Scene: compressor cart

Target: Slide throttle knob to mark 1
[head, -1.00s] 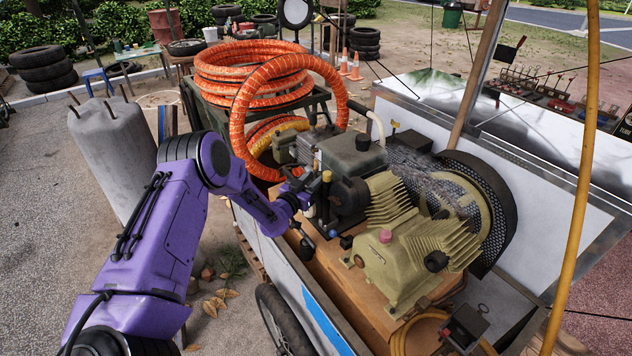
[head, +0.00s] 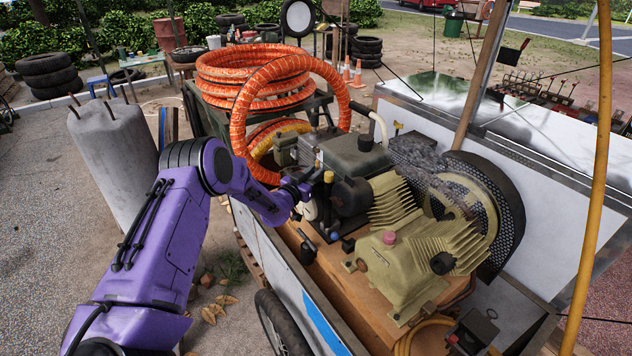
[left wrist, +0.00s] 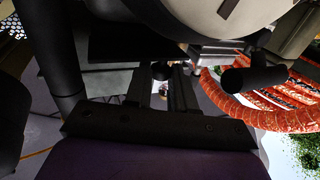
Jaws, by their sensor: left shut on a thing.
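My left gripper (head: 306,189) reaches from the left to the near side of the engine (head: 366,152) on the cart. In the left wrist view my left gripper (left wrist: 163,88) has its two dark fingers close together, with a small dark round piece (left wrist: 161,70) at their tips. It appears to be the throttle knob, held in the fingers. In the head view the knob is hidden by the gripper and wrist, and mark 1 cannot be made out. My right gripper is in neither view.
A black post with a yellow top (head: 328,177) stands right beside the gripper. A blue knob (head: 334,234) and the tan compressor (head: 405,262) are nearer. Coiled orange hose (head: 262,78) lies behind the arm. A concrete cylinder (head: 115,150) stands at the left.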

